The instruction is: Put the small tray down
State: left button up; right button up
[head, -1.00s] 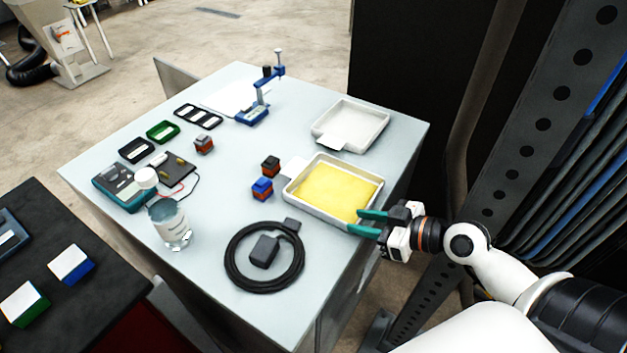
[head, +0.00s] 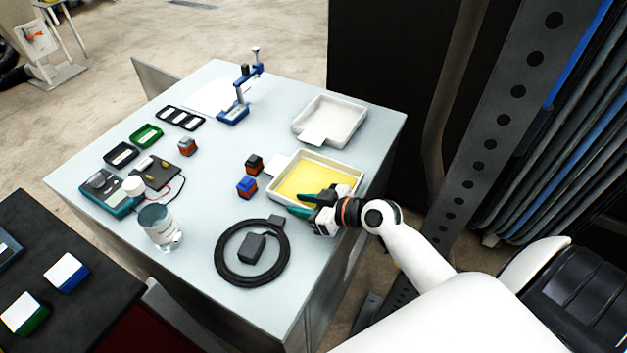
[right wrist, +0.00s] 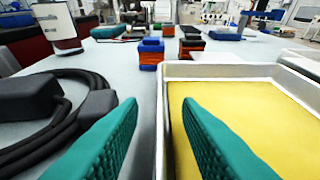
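Two shallow white trays are on the table, and I cannot tell by name which is the small one. The near tray (head: 337,160) has a yellow surface inside (head: 308,180) and rests flat on the table. The far tray (head: 326,122) is empty, with a pale tab at its front. My right gripper (head: 296,205) is at the near tray's front side. In the right wrist view its green fingers (right wrist: 159,105) are apart, on either side of the near tray's wall (right wrist: 215,71), one outside and one over the yellow. My left gripper is out of view.
A coiled black cable (head: 252,252) with a dark block lies left of the right gripper. A blue block (head: 246,188) and a dark-and-red block (head: 254,163) stand beside the near tray. A glass jar (head: 160,228) stands at the left.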

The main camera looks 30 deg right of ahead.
grip_shut()
jog(key=shift+w, duration=0.1)
dwell(0.3)
